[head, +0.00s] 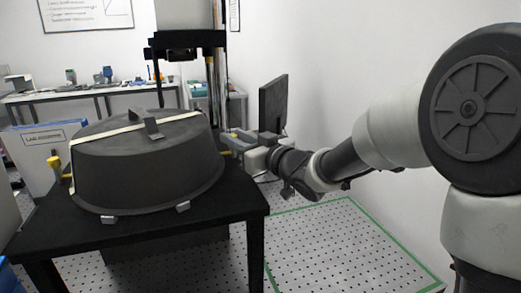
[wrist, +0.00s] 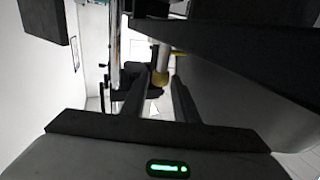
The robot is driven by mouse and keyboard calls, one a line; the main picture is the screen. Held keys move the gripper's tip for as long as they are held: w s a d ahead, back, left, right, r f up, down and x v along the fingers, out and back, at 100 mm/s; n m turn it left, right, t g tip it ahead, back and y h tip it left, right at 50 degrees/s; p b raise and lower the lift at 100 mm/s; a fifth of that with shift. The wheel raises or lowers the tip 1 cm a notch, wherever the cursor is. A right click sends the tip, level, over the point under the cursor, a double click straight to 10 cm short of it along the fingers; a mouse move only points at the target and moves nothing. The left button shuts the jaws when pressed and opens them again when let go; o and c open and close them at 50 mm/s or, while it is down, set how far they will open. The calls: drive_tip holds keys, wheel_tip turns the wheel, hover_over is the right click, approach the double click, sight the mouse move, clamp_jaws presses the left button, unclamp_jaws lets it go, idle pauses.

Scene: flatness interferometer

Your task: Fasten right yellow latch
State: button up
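The black round cover (head: 150,165) sits on the black table (head: 235,195) in the head view, with a pale strap over its top. The right yellow latch (head: 226,152) is at the cover's right side, mostly hidden by my gripper (head: 236,142). In the wrist view the yellow latch (wrist: 161,79) shows with a pale shaft above it. It lies between or just beyond the two dark fingers of my gripper (wrist: 158,92). The fingers are apart, with gaps visible beside the latch. I cannot tell whether either finger touches it.
Another yellow latch (head: 57,167) is at the cover's left side. A dark upright panel (head: 273,104) stands behind my gripper. A vertical metal column (head: 212,85) rises behind the cover. A perforated floor area (head: 345,240) with a green border is clear at right.

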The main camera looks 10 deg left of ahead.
drive_tip(key=v, duration=1.5)
drive_tip(key=shift+s+d, duration=0.25)
drive_tip(key=shift+d, duration=0.05)
